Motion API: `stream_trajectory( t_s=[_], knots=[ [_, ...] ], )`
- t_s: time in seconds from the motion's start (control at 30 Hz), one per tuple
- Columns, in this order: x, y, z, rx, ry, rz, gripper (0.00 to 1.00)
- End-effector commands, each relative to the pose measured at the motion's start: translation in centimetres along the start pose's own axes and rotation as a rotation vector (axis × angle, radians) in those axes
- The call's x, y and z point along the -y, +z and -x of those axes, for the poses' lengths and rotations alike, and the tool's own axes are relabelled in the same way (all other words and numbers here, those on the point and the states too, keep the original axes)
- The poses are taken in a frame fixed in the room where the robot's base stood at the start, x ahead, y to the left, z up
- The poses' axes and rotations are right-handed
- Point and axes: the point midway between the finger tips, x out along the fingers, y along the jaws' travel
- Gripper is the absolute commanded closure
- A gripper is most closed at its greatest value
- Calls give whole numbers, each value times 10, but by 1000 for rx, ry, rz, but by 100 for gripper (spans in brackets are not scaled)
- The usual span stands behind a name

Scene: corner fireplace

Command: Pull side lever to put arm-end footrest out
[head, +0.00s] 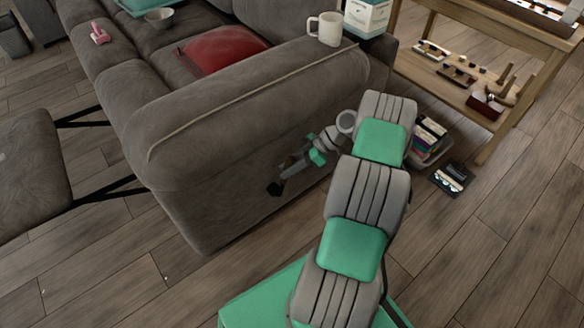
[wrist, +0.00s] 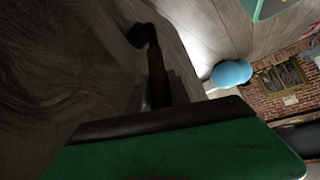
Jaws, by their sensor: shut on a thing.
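The side lever (head: 275,188) is a dark, short handle low on the grey sofa's (head: 215,165) outer arm side. In the wrist view the lever (wrist: 157,75) is a dark bar with a rounded knob. My gripper (head: 290,169) is at the lever and shut on it. In the wrist view one green finger with a dark pad fills the lower part; the contact is partly hidden. The footrest (head: 32,172) is a grey padded panel standing out from the sofa's front at the left, on dark metal links.
A white mug (head: 325,29) and a white-and-green box (head: 368,16) are at the sofa arm's back end. A wooden shelf table (head: 452,88), a bin of books (head: 428,140) and a dark flat item (head: 451,179) are at the right. The front floor is clear.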

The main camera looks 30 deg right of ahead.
Motion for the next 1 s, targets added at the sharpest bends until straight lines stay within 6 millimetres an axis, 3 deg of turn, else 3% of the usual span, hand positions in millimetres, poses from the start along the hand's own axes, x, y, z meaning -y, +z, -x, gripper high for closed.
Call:
stream_trajectory(
  t_s=[0.23, 0.27, 0.5, 0.8, 1.0],
  knots=[
    [0, 0, 0, -2, 1, 0, 100],
    [0, 0, 0, -2, 1, 0, 74],
    [-1, 0, 1, -1, 4, -2, 54],
    [-1, 0, 4, 0, 6, -1, 54],
    [-1, -2, 38, -1, 8, 0, 54]
  ],
)
